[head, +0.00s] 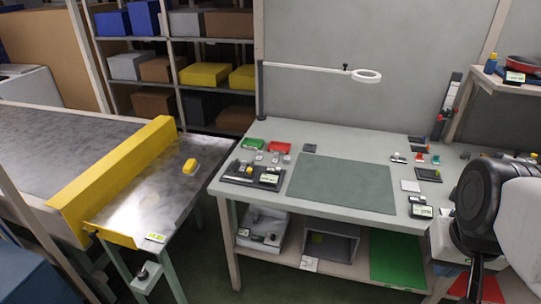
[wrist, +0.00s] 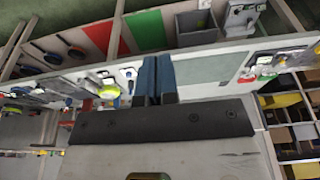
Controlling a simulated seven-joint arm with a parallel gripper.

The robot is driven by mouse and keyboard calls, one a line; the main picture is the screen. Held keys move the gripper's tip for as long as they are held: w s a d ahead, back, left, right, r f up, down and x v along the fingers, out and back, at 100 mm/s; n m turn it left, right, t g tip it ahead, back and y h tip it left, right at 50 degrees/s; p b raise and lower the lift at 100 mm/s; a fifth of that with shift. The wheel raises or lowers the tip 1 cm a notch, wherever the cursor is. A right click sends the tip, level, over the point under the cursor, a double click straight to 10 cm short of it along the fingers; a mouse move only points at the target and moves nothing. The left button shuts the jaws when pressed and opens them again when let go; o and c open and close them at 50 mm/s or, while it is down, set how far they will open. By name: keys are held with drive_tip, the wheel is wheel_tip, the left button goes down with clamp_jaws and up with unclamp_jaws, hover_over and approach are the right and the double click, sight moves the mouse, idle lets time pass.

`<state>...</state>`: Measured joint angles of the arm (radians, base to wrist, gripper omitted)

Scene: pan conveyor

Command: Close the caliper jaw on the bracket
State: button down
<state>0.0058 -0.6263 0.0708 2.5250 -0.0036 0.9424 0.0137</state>
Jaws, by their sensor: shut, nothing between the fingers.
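My gripper (wrist: 156,62) shows in the wrist view as two dark blue fingers side by side, shut and with nothing held. It is away from the bench top, which appears tilted beyond it. In the head view my arm is at the right edge and the fingertips are out of sight. A dark fixture (head: 240,180) with small parts and a lit green label lies at the bench's left end. I cannot tell whether it holds the caliper and bracket; both are too small to single out.
The bench (head: 340,139) has a bare green mat (head: 341,183) in its middle. Green (head: 254,143) and red (head: 279,148) trays stand back left. Small tools and a dark pad (head: 428,174) lie at the right. A lamp arm (head: 310,68) overhangs the back. A metal table (head: 150,205) stands left.

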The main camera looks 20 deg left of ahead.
drive_tip(key=w+a+g+y, duration=0.1)
drive_tip(key=w+a+y, duration=0.1)
drive_tip(key=w+a, duration=0.5)
drive_tip(key=w+a+f+n+y, duration=0.1)
drive_tip(key=w+a, duration=0.3)
drive_tip(key=w, duration=0.8)
drive_tip(key=w+a+g+y, duration=0.1)
drive_tip(key=w+a+y, duration=0.1)
drive_tip(key=w+a, duration=0.5)
drive_tip(key=w+a+f+g+y, duration=0.1)
drive_tip(key=w+a+f, duration=0.7)
drive_tip(key=w, duration=0.3)
drive_tip(key=w+a+f+n+g+y, duration=0.1)
drive_tip(key=w+a+f+y, duration=0.1)
drive_tip(key=w+a+f, duration=0.5)
drive_tip(key=w+a, duration=0.3)
drive_tip(key=w, duration=0.2)
drive_tip(key=shift+a+f, duration=0.35)
drive_tip(key=shift+f, duration=0.05)
drive_tip(key=shift+w, duration=0.1)
